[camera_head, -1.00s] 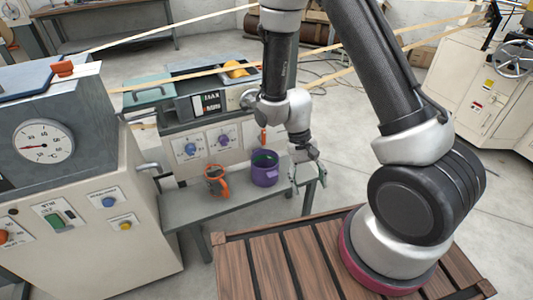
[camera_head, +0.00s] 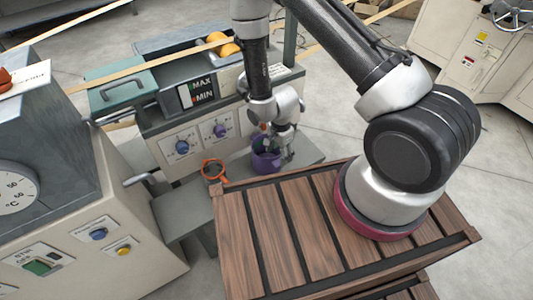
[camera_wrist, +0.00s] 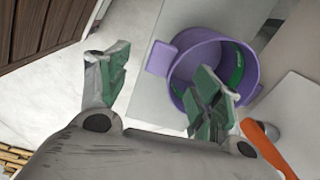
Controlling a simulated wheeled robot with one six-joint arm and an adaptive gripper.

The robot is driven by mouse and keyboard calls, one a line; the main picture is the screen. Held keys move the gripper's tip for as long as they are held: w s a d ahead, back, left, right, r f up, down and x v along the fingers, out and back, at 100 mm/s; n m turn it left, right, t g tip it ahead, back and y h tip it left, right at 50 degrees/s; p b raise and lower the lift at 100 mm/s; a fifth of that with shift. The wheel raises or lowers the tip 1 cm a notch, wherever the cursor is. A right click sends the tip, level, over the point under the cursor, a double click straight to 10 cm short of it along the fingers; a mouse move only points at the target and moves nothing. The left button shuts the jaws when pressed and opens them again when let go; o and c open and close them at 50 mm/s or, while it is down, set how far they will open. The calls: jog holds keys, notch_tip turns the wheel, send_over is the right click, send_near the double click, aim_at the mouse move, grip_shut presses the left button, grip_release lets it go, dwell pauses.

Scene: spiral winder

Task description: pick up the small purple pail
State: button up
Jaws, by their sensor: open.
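The small purple pail (camera_head: 264,163) stands on the grey bench in front of the machine. My gripper (camera_head: 281,148) is right at it and hides part of its top. In the wrist view the pail (camera_wrist: 206,52) is open-topped, with a side tab at its left and something green inside. My gripper (camera_wrist: 160,86) is open and empty there. Its right finger overlaps the pail's opening, and its left finger is outside to the left, so the pail's near-left wall lies between them in the picture. I cannot tell whether either finger touches the pail.
The machine's knob panel (camera_head: 200,138) rises close behind. A wooden slatted platform (camera_head: 233,240) lies in front. An orange part (camera_wrist: 262,146) is close to my right finger.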

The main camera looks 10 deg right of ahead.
aim_at(278, 161)
jog(key=shift+w+a+m, duration=0.1)
jog(key=shift+w+m, duration=0.1)
jog(key=shift+m, duration=0.1)
jog(key=shift+f, duration=0.15)
notch_tip(278, 161, down, 8)
jog(key=shift+r, duration=0.25)
jog(key=shift+c, duration=0.5)
jog(key=c, duration=1.1)
jog(key=shift+o, duration=0.2)
jog(key=shift+r, duration=0.1)
